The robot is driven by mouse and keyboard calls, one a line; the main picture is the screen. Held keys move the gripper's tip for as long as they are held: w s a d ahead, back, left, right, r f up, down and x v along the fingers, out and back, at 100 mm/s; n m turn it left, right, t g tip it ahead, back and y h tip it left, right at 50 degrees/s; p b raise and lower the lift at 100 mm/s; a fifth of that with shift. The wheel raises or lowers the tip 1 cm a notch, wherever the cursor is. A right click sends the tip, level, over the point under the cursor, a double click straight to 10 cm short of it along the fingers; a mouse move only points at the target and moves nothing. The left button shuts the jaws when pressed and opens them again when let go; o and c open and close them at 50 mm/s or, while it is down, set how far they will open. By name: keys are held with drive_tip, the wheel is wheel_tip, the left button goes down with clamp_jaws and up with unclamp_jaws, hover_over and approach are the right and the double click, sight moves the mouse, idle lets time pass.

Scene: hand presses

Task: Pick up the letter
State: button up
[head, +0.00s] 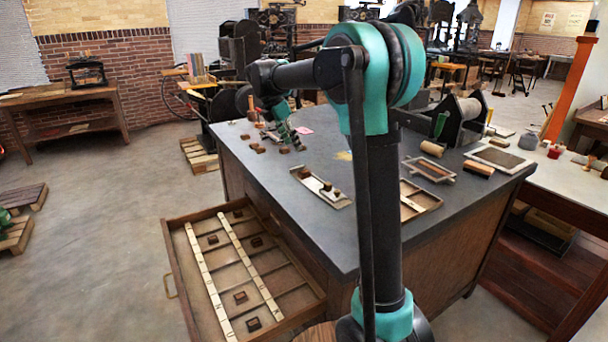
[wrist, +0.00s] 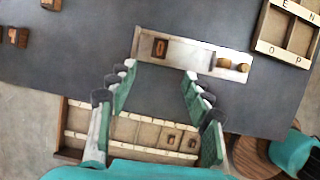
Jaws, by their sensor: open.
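Several small brown wooden letter blocks are in view, and I cannot tell which one is meant. One block (wrist: 160,47) lies at the left end of a pale metal tray (wrist: 200,58), just beyond my fingertips in the wrist view; it also shows in the head view (head: 304,172). Loose blocks (wrist: 18,38) lie on the dark tabletop at upper left, and in the head view (head: 284,150) one is just below my gripper (head: 287,134). In the wrist view my gripper (wrist: 158,76) is open, its green fingers spread and empty above the table's edge.
An open drawer (head: 172,255) with compartments and several blocks juts out from the table (head: 350,240). A lettered case (head: 418,203), a wooden frame (head: 428,170) and a roller stand (head: 460,120) occupy the right side. The tabletop between the loose blocks and the tray is clear.

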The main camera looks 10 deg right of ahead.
sight(305, 171)
drive_tip(key=x, duration=1.3)
drive_tip(key=shift+d+f, duration=0.15)
drive_tip(key=c, duration=0.9)
